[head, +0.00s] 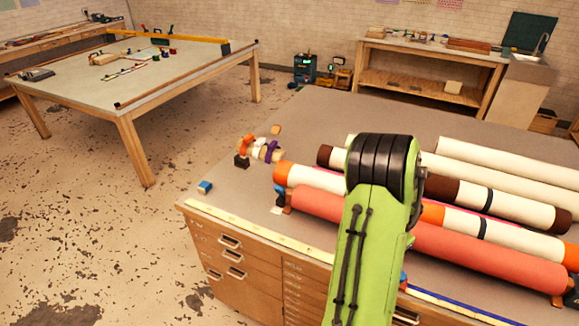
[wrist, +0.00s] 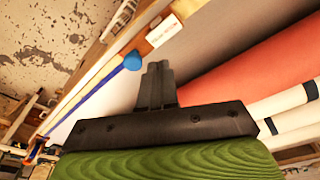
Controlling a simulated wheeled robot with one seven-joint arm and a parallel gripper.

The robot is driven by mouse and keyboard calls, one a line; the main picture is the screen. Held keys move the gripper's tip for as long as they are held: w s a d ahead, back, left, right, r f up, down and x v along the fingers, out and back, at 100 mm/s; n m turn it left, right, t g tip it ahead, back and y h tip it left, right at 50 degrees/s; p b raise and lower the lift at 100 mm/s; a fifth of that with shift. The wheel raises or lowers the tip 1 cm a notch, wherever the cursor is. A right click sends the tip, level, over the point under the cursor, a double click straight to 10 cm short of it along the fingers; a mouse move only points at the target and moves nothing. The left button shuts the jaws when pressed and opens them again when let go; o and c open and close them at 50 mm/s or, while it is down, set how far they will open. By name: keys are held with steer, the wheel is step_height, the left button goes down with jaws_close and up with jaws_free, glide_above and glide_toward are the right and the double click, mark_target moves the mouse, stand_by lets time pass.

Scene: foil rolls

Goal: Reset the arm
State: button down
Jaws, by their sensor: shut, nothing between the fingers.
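In the wrist view my gripper (wrist: 158,86) is shut, its dark fingers pressed together with nothing between them. It points toward the front edge of the bench, near a blue round object (wrist: 133,60) and a white label (wrist: 163,31). In the head view my green arm with its black joint rises in front of the bench and covers the middle of the rolls; the gripper is hidden there. The rolls are a salmon-red roll (head: 470,255), cream rolls with orange or brown ends (head: 515,204), and a plain cream roll (head: 500,160).
The grey bench top (head: 330,115) is bare at its back left. Small tape rolls (head: 262,150) and a blue block (head: 205,187) lie at its left. A yellow rule (head: 255,227) runs along the front edge. Another table (head: 180,75) stands at the left, with open floor between.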

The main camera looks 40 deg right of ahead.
steer(key=w+a+r+n+t+b, duration=0.1)
steer(key=w+a+r+n, duration=0.2)
steer(key=a+r, duration=0.3)
steer(key=w+a+r+n+t+b, duration=0.1)
steer(key=w+a+r+n, duration=0.2)
steer(key=a, duration=0.5)
steer(key=w+a+r+n+t+b, duration=0.1)
steer(key=w+a+r+n, duration=0.3)
steer(key=a, duration=0.3)
steer(key=s+a+r+n+t+y+b, duration=0.1)
steer(key=s+a+r+n, duration=0.1)
steer(key=s+a+n, duration=0.2)
steer(key=s+a+r+n+t+b, duration=0.1)
steer(key=s+a+n, duration=0.3)
steer(key=a, duration=0.7)
steer(key=shift+s+a+r+n+t+y, duration=0.15)
steer(key=shift+s+r+n+t+y, duration=0.35)
steer(key=shift+s, duration=0.7)
steer(key=shift+r, duration=0.1)
